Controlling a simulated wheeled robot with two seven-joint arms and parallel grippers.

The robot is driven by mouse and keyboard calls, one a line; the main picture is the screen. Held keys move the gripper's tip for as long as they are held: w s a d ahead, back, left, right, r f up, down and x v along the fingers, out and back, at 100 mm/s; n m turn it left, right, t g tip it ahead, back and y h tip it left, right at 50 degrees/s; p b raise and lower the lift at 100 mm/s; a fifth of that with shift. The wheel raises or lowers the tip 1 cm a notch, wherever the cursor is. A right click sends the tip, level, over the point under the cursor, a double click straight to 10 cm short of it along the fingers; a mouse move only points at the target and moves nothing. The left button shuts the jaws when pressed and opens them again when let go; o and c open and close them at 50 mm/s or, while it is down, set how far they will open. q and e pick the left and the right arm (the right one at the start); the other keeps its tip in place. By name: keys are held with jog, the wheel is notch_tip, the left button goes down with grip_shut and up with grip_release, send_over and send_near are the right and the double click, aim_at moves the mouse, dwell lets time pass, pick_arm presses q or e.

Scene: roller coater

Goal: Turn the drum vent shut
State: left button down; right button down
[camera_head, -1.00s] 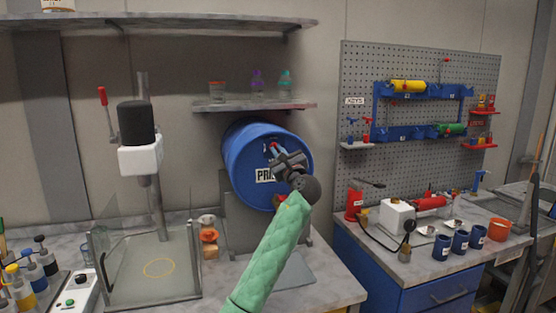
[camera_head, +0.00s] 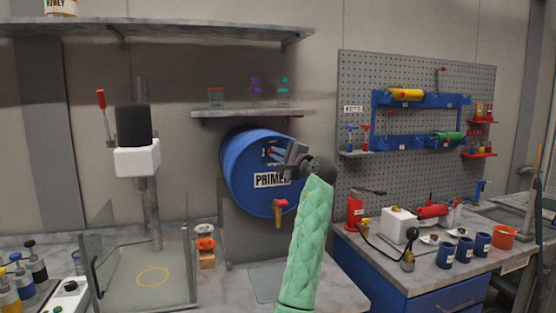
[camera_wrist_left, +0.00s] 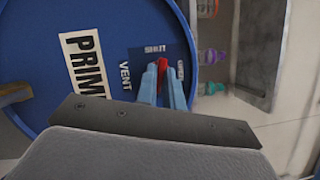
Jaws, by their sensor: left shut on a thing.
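A blue drum (camera_head: 240,170) lies on its side with its round face toward me, labelled PRIMER. In the left wrist view its face (camera_wrist_left: 40,100) carries a dark plate with the words VENT and SHUT, and another label partly hidden by my fingers. The red vent handle (camera_wrist_left: 162,64) sits at the plate, between the fingertips. My left gripper (camera_head: 274,154) reaches the drum's upper face and is shut on the vent handle; its light blue fingers show in the left wrist view (camera_wrist_left: 163,78). Most of the handle is hidden. My right gripper is not in view.
A tap (camera_head: 278,212) sticks out low on the drum's face. A small shelf with jars (camera_head: 252,113) is above the drum. A glass-walled stand (camera_head: 150,250) is to the left, with a funnel on a block (camera_head: 205,245) beside it. The right bench (camera_head: 410,272) holds cups and tools.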

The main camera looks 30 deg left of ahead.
pick_arm(q)
jog(key=shift+n+g+h+b, duration=0.4)
jog(key=shift+n+h, duration=0.2)
jog(key=shift+n, duration=1)
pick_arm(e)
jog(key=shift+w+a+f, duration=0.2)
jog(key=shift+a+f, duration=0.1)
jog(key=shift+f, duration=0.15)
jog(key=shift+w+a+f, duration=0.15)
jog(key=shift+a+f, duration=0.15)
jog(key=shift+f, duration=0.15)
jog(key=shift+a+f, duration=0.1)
pick_arm(q)
jog(key=c, duration=1.5)
grip_release()
